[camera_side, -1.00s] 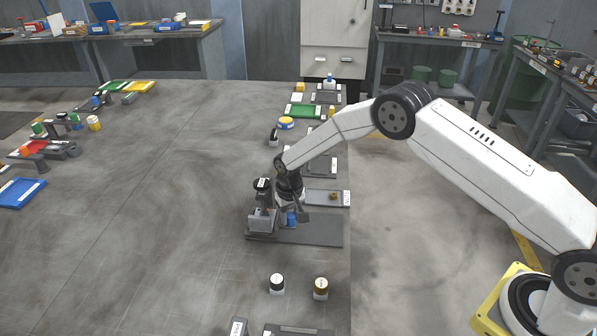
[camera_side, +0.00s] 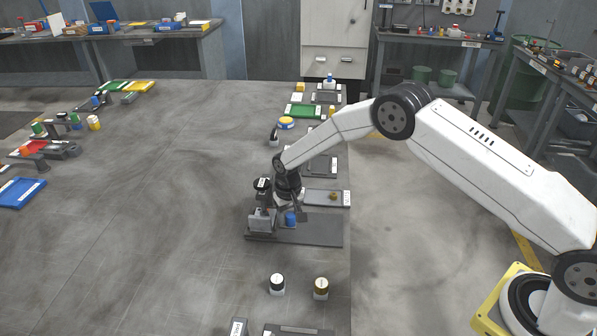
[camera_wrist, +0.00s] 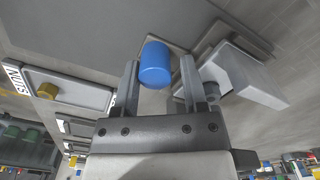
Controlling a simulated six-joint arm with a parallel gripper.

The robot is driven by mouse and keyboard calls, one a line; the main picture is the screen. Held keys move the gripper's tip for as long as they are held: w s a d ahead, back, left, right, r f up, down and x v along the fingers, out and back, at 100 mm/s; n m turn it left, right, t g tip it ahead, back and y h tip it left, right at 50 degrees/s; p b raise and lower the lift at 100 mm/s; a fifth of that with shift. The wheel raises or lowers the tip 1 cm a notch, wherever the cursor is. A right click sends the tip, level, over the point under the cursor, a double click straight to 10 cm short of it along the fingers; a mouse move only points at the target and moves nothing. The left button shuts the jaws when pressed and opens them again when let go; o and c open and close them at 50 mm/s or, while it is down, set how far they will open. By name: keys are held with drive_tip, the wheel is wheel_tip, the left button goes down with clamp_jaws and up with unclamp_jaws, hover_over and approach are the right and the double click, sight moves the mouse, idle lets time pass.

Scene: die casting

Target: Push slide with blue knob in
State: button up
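The blue knob (camera_side: 290,219) stands upright at the right side of a grey block (camera_side: 262,222) on a dark base plate (camera_side: 318,232). In the wrist view the blue knob (camera_wrist: 155,65) shows between the two fingers of my gripper (camera_wrist: 160,72), with a visible gap on its right side. My gripper (camera_side: 298,208) is open, just above and beside the knob in the side view. The block (camera_wrist: 245,75) lies to the right in the wrist view. The slide under the knob is mostly hidden, so its exact position cannot be told.
A tray labelled NUTS (camera_wrist: 75,90) lies to the left in the wrist view. A dark-capped part (camera_side: 262,185) rises by the block.

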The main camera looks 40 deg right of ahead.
drive_tip(key=shift+r, duration=3.8)
drive_tip(key=shift+r, duration=0.1)
drive_tip(key=shift+s+d+r, duration=0.1)
drive_tip(key=shift+s+r, duration=0.15)
drive_tip(key=shift+r, duration=0.15)
drive_tip(key=s+d+r+t, duration=0.1)
drive_tip(key=s+d+r, duration=0.1)
drive_tip(key=s, duration=0.7)
drive_tip(key=s+d+r+n, duration=0.1)
drive_tip(key=s+r, duration=0.3)
drive_tip(key=s, duration=0.5)
drive_tip(key=s+d+r+n+t, duration=0.1)
drive_tip(key=s+d+r, duration=0.2)
drive_tip(key=s, duration=0.6)
drive_tip(key=shift+s+r+t, duration=0.25)
drive_tip(key=shift+r+t, duration=0.05)
drive_tip(key=shift+r, duration=0.1)
